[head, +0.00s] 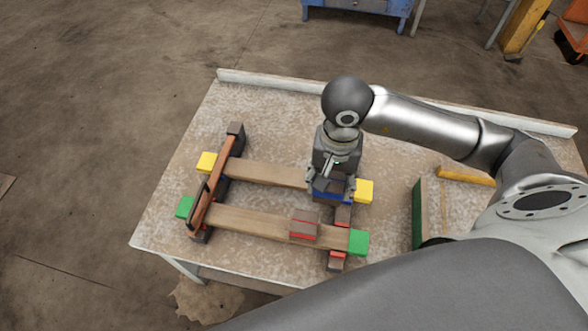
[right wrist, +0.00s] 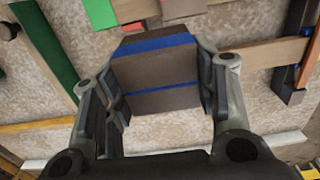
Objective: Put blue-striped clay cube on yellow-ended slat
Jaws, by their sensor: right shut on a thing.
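The blue-striped clay cube (right wrist: 155,70) is a brown block with blue bands. It sits between the fingers of my right gripper (right wrist: 160,92), which is shut on it. In the head view, my right gripper (head: 331,187) points down over the right part of the yellow-ended slat (head: 265,174), close to its right yellow end. Only a blue strip of the cube (head: 333,196) shows there. The slat also passes behind the cube in the right wrist view (right wrist: 262,54). I cannot tell whether the cube touches the slat. My left gripper is out of view.
A green-ended slat (head: 255,222) lies nearer, carrying a red-striped cube (head: 303,226). Both slats span a left support (head: 212,190) and a right support (head: 337,250). A green-faced board (head: 419,215) and a yellow bar (head: 465,176) lie to the right. The left table area is clear.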

